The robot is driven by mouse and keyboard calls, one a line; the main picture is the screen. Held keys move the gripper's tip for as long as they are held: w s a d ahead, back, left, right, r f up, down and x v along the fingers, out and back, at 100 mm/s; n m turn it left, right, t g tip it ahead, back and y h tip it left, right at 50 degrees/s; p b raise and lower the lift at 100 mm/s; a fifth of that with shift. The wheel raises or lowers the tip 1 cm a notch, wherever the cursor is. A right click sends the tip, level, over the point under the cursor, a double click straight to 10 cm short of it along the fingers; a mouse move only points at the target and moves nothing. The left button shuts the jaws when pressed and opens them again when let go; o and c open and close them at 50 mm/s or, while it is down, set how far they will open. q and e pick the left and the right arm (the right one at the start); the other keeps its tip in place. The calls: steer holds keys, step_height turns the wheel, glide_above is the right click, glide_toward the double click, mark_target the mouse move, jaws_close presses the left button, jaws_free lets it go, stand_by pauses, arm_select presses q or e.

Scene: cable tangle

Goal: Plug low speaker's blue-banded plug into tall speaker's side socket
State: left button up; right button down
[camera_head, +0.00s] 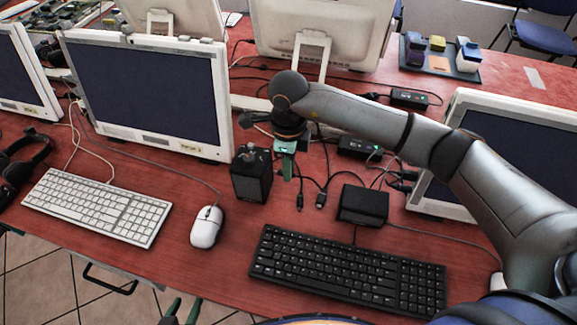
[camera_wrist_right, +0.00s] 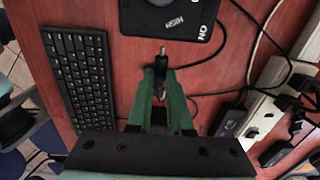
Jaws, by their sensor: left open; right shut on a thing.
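The tall speaker (camera_head: 251,177) is a black box standing left of my right gripper (camera_head: 286,168). A black face with white lettering, apparently the tall speaker's, shows at the top of the right wrist view (camera_wrist_right: 172,22). My right gripper's green fingers (camera_wrist_right: 161,82) are shut on a dark plug (camera_wrist_right: 162,62), its metal tip pointing towards that face with a small gap. No blue band can be made out on it. The low speaker (camera_head: 363,205) is a flat black box right of the gripper. My left gripper (camera_head: 181,312) is open and empty at the bottom edge.
Two loose cable ends (camera_head: 320,199) lie between the speakers. A black keyboard (camera_head: 348,270) and a white mouse (camera_head: 207,227) lie in front. A power strip (camera_wrist_right: 262,112) and adapters stand at the right of the wrist view. Monitors (camera_head: 150,92) stand behind.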

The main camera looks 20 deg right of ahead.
steer(key=shift+w+a+b, duration=0.35)
steer(key=shift+a+b, duration=0.15)
steer(key=shift+a, duration=0.25)
steer(key=shift+w+a+b, duration=0.35)
steer(key=shift+a+b, duration=0.1)
steer(key=shift+a, duration=0.25)
stand_by(0.9)
steer(key=c, duration=0.8)
jaws_free()
steer(key=shift+w, duration=0.1)
steer(key=shift+o, duration=0.2)
